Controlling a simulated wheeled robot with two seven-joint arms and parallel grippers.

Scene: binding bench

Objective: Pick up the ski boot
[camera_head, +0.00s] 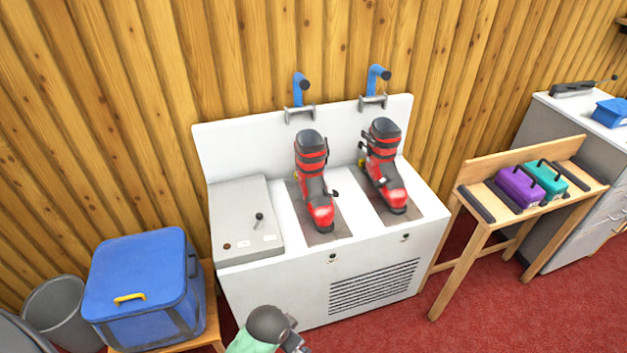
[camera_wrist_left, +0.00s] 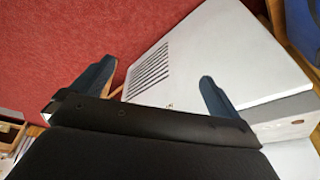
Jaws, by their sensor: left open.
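Two red and black ski boots stand upright on the white bench machine in the head view. The left boot (camera_head: 311,160) and the right boot (camera_head: 383,150) each stand on a dark plate with toes towards the front. My left gripper (camera_wrist_left: 158,72) shows in the left wrist view with its two dark blue fingers wide apart and nothing between them. It is near the front of the white machine (camera_wrist_left: 215,45), and no boot shows in that view. An arm link of mine shows at the bottom of the head view. My right gripper is not in view.
The white machine (camera_head: 300,270) has a raised back panel and blue-handled clamps (camera_head: 300,88) behind the boots. A blue box (camera_head: 140,280) and a grey bin (camera_head: 62,310) stand left. A wooden table (camera_head: 530,215) with purple and teal cases stands right.

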